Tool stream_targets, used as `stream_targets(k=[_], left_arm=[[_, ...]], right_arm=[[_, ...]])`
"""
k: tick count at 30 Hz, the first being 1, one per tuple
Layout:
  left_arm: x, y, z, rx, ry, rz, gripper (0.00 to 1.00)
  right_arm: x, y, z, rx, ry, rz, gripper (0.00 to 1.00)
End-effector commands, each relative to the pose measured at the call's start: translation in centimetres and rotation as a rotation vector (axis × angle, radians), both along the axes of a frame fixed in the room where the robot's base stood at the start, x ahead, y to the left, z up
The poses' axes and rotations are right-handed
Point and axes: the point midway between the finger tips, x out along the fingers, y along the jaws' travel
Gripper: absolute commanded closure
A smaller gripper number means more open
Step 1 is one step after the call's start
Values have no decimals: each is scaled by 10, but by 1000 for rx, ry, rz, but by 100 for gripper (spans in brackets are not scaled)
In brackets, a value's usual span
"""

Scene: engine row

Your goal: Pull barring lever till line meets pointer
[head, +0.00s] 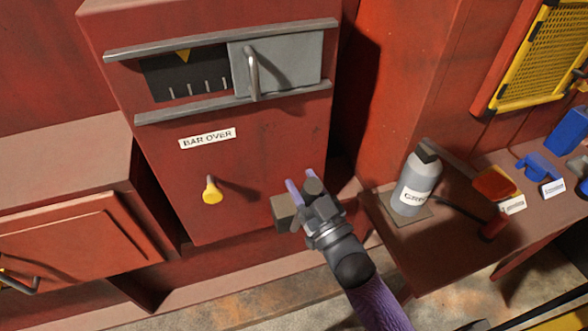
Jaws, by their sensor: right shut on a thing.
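The engine panel labelled BAR OVER (207,138) stands in the middle. Its window (160,84) shows a dark scale with several pale lines and a yellow pointer (183,55) at the top edge. A short lever with a yellow knob (211,192), apparently the barring lever, sticks out below the label. My right gripper (302,188) is right of the knob and apart from it, in front of the panel's lower right side. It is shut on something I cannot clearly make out. My left gripper is not in view.
A grey sliding cover (296,62) with an upright handle (252,75) closes the window's right part. A red box (75,245) juts out at left.

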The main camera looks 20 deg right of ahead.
Motion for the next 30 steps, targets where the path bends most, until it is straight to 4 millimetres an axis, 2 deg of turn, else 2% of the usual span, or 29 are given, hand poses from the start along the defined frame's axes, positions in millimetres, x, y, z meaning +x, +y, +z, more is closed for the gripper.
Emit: stream_targets(k=[1, 3, 7, 18, 19, 21, 23, 30], left_arm=[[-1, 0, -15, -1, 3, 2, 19], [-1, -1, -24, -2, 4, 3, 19], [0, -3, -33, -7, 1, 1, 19], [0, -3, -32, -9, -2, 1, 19], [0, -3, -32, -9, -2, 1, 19], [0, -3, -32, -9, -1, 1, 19], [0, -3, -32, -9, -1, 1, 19], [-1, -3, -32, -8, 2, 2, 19]], right_arm=[[-12, 0, -12, 4, -39, 0, 100], [-26, -1, -16, 6, -96, -1, 100], [-42, -1, -18, 6, -164, -1, 100], [-46, -2, -15, 7, -183, -2, 100], [-46, -2, -15, 6, -184, -2, 47], [-46, -2, -15, 6, -185, -1, 32], [-46, -2, -15, 6, -185, -1, 20], [-46, -2, -14, 6, -186, -1, 19]])
